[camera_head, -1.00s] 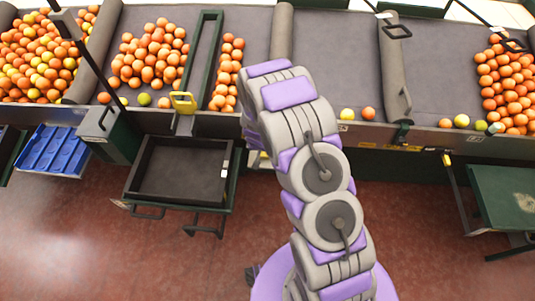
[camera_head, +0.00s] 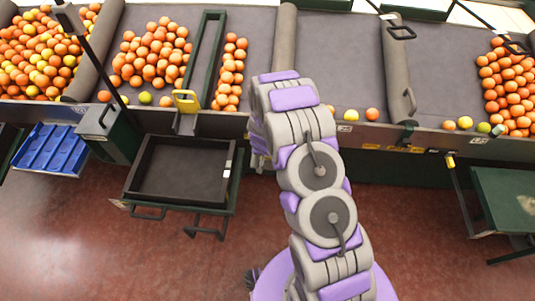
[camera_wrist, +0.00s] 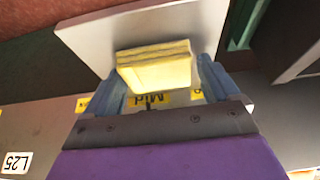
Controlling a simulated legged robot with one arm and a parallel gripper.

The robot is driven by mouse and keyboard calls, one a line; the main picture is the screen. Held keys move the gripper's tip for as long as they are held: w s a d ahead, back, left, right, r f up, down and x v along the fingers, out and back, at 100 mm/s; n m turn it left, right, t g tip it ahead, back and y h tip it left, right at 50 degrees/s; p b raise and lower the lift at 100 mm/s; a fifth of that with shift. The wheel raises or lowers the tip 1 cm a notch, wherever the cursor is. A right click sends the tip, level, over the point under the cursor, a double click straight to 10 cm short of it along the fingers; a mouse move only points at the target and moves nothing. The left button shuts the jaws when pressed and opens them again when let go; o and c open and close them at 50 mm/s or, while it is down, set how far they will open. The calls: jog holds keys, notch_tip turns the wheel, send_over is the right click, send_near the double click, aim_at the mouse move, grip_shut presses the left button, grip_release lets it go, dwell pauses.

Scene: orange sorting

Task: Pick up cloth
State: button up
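A folded yellow cloth (camera_wrist: 155,68) with several layers shows in the wrist view, in front of or on a white panel (camera_wrist: 90,35). My gripper (camera_wrist: 160,72) has its two blue fingers wide apart, one on each side of the cloth. The left finger is very close to the cloth's left edge; a small gap seems to show on the right. I cannot tell for sure whether either finger touches it. In the head view my arm hides the cloth and my gripper.
Sloped grey bins of oranges (camera_head: 152,55) run along the back. A black tray (camera_head: 180,168) on a stand is left of my arm, with a blue crate (camera_head: 52,150) farther left. A green stand (camera_head: 505,200) is at right. The red floor in front is open.

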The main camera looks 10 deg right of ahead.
jog(key=shift+d, duration=0.7)
jog(key=c, duration=0.5)
jog(key=shift+d, duration=0.1)
jog(key=shift+c, duration=1)
jog(key=shift+a, duration=0.5)
jog(key=shift+a+r, duration=0.1)
jog(key=shift+r, duration=0.15)
jog(key=shift+d+r+p, duration=0.25)
jog(key=shift+r+p, duration=0.2)
jog(key=shift+r, duration=0.4)
jog(key=shift+d+r+p, duration=0.25)
jog(key=shift+r+p, duration=0.15)
jog(key=shift+r, duration=0.4)
jog(key=shift+s+d, duration=0.2)
jog(key=shift+s, duration=0.1)
jog(key=shift+s+d, duration=0.15)
jog(key=shift+s, duration=0.7)
jog(key=s+d+r+p, duration=0.1)
jog(key=s+d, duration=0.6)
jog(key=s, duration=0.4)
jog(key=shift+d+r, duration=0.15)
jog(key=shift+d, duration=0.2)
